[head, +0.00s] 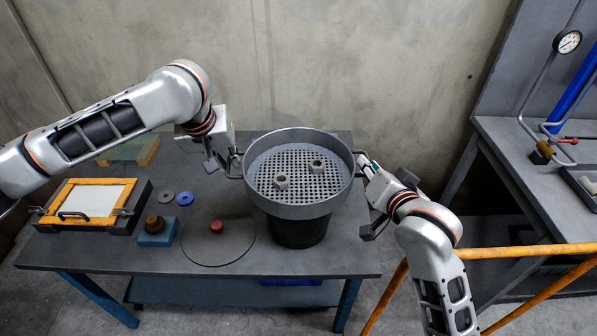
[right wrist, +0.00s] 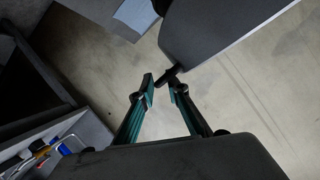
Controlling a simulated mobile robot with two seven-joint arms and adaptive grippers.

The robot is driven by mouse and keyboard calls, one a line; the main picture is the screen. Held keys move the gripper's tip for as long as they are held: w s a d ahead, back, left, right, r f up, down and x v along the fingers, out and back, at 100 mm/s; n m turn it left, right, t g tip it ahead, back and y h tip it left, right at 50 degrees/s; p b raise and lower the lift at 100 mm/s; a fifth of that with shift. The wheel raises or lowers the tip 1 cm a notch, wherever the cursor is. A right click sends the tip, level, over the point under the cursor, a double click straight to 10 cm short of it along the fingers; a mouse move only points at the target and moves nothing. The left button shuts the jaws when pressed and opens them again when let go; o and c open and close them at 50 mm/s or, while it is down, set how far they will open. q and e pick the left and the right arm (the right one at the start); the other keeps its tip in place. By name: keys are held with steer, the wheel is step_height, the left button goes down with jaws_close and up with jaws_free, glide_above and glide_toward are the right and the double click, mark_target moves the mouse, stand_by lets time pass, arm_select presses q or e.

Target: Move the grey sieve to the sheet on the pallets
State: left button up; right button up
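The grey sieve (head: 259,202) is a round pan with a perforated floor, resting upright over a black bucket (head: 300,232) on the table. Two nut-like pieces (head: 281,181) lie in it. My left gripper (head: 236,162) is at the sieve's left handle; its fingers are too small to tell open or shut. My right gripper (head: 362,162) is at the right handle. In the right wrist view its fingertips (right wrist: 162,90) stand apart, with the dark handle (right wrist: 170,76) between or just beyond them; firm contact is not clear. The sheet and pallets are not clearly identifiable.
The dark table (head: 330,261) also holds an orange frame with a white panel (head: 92,200), a blue block (head: 157,232), a red knob (head: 217,227) and small rings. An orange rail (head: 525,251) and a bench (head: 500,135) stand at the right.

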arm_select(q)
steer(key=shift+w+f, duration=0.3)
steer(key=shift+f, duration=0.3)
arm_select(e)
steer(key=shift+w+a+f, duration=0.1)
steer(key=shift+w+f, duration=0.1)
steer(key=shift+w, duration=0.5)
arm_select(q)
jaws_close()
arm_select(e)
jaws_close()
arm_select(q)
steer(key=shift+r, duration=0.15)
arm_select(e)
steer(key=shift+r, duration=0.1)
